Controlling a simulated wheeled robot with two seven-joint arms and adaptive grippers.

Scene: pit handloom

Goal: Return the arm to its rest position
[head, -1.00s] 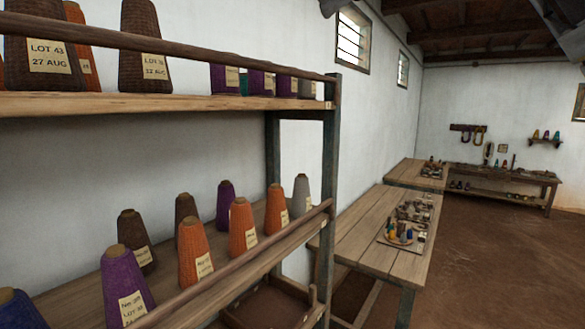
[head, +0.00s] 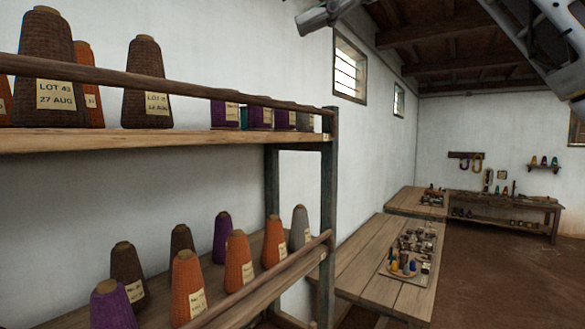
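Part of one of my arms (head: 545,45), grey and metallic, reaches down from the top right corner of the head view. A second grey, rounded part of mine (head: 328,13) shows at the top edge, right of the middle. Neither visible part touches the shelf or the yarn cones. No gripper fingers can be made out in the view, so I see nothing held.
A wooden shelf (head: 180,140) on the left holds brown, orange, purple and grey yarn cones, with labelled brown cones (head: 46,60) on top. Right of it stand a plank table (head: 365,255) with small items and a far bench (head: 505,200). Brown floor (head: 490,275) is open at right.

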